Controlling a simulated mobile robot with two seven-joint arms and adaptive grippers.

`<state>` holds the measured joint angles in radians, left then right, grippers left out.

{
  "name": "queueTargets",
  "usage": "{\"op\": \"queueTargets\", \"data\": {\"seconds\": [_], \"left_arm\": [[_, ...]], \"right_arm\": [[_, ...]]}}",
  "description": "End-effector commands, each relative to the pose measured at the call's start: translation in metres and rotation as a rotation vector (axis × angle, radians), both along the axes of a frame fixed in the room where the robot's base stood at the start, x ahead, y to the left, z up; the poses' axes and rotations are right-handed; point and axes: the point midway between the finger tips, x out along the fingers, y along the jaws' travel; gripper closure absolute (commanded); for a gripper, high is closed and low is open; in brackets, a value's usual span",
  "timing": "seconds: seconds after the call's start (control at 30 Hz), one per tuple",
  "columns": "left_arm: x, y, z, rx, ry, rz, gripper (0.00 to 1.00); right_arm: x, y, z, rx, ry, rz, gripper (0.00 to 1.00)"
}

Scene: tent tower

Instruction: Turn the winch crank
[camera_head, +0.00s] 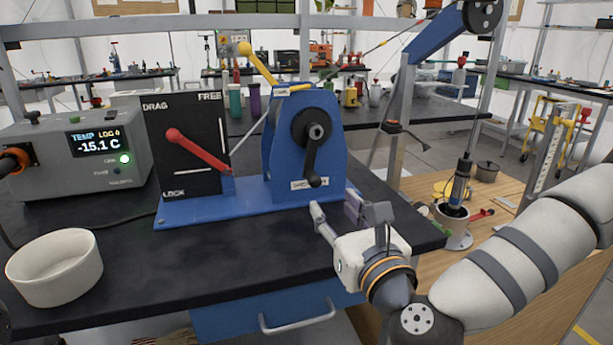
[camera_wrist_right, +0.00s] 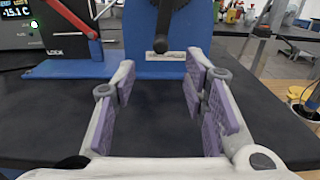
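The blue winch (camera_head: 291,140) stands on a blue base plate on the black bench. Its black crank (camera_head: 312,158) hangs down from the hub, with the knob (camera_head: 315,181) at the bottom. My right gripper (camera_head: 335,210) is open and empty in front of the winch, below the knob and apart from it. In the right wrist view the crank knob (camera_wrist_right: 160,45) shows beyond and between the open purple-padded fingers (camera_wrist_right: 163,80). My left gripper is not in view.
A black panel marked DRAG, FREE and LOCK (camera_head: 185,145) with a red lever (camera_head: 197,152) stands left of the winch. A temperature box (camera_head: 80,155) and white bowl (camera_head: 55,268) are further left. The bench front is clear between bowl and gripper.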

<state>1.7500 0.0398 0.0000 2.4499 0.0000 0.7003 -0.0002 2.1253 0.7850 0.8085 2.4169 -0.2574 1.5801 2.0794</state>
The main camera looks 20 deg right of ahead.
Motion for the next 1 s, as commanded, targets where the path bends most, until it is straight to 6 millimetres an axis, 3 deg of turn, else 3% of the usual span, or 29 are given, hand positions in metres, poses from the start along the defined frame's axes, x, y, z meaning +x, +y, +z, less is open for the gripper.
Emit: {"op": "queueTargets", "data": {"seconds": [0.13, 0.3, 0.5, 0.63, 0.87, 0.9, 1.0], "left_arm": [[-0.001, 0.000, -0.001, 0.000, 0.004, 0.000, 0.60], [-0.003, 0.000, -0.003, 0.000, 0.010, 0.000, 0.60], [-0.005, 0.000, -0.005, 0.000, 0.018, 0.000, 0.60], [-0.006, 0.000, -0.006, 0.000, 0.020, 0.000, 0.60], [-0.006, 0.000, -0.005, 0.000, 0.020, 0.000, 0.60], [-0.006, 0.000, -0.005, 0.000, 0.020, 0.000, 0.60], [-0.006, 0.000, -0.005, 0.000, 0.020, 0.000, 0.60]], "right_arm": [[0.022, 0.001, -0.002, 0.010, 0.000, -0.001, 0.60], [0.067, 0.002, -0.003, 0.007, 0.002, -0.001, 0.60], [0.107, 0.004, -0.003, 0.008, 0.003, 0.000, 0.60], [0.118, 0.004, -0.002, 0.008, 0.003, 0.000, 0.60], [0.120, 0.004, -0.002, 0.009, 0.003, 0.001, 0.60], [0.120, 0.004, -0.002, 0.009, 0.003, 0.001, 0.62], [0.120, 0.004, -0.002, 0.009, 0.003, 0.001, 0.85]]}}
